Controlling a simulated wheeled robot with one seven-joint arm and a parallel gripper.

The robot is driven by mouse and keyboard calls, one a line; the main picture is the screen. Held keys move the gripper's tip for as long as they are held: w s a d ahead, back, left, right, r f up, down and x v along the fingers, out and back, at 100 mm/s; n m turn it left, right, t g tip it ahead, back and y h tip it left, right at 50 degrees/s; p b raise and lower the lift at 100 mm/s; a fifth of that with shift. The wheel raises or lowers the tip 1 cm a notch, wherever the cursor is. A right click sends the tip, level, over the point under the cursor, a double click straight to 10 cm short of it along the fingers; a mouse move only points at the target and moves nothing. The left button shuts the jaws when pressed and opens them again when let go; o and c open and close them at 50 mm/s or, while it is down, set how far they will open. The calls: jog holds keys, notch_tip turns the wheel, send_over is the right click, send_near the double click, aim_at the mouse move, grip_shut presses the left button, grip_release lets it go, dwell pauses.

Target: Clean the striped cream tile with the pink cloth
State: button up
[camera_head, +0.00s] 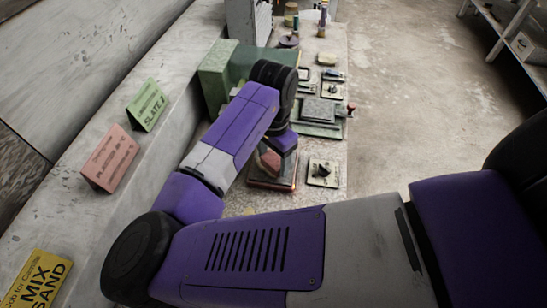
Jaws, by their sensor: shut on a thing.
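My gripper (277,150) is low over the bench, and its fingertips are mostly hidden by my own wrist. It is shut on a small pink folded thing, which looks like the pink cloth (268,162). Right under the cloth lies a flat square piece with a reddish edge (284,186); I cannot tell whether the cloth touches it or whether it has stripes. A cream tile (323,173) with a dark thing on it lies just right of my gripper. I cannot make out which tile is the striped cream one.
A grey slab on a green base (325,130) and several small plates stand farther along the bench. A green block (218,78) is behind my arm. Green (147,104), pink (110,158) and yellow (38,280) cards stand on the left ledge. Jars are at the far end.

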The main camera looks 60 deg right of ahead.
jog(key=shift+f, duration=0.2)
jog(key=shift+s, duration=0.1)
jog(key=shift+s+a+r, duration=0.1)
jog(key=shift+s+r, duration=0.05)
jog(key=shift+s, duration=0.2)
jog(key=shift+s+a, duration=0.15)
jog(key=shift+s, duration=0.4)
jog(key=shift+w+d+p, duration=0.2)
jog(key=shift+w+d, duration=0.05)
jog(key=shift+w, duration=0.8)
jog(key=shift+w+d+p, duration=0.15)
jog(key=shift+w+d, duration=0.1)
jog(key=shift+w, duration=0.75)
jog(key=shift+s+a, duration=0.2)
jog(key=shift+s, duration=0.75)
jog(key=shift+s+a+f+p, duration=0.1)
jog(key=shift+s+a+p, duration=0.1)
jog(key=shift+s, duration=0.35)
jog(key=shift+s+a+f+p, duration=0.1)
jog(key=shift+s+p, duration=0.1)
jog(key=shift+s, duration=0.35)
jog(key=shift+w+d+r, duration=0.1)
jog(key=shift+w+d, duration=0.1)
jog(key=shift+w, duration=0.5)
jog(key=shift+w+d, duration=0.15)
jog(key=shift+w, duration=0.5)
jog(key=shift+w+d+r, duration=0.1)
jog(key=shift+w+d, duration=0.1)
jog(key=shift+w, duration=0.5)
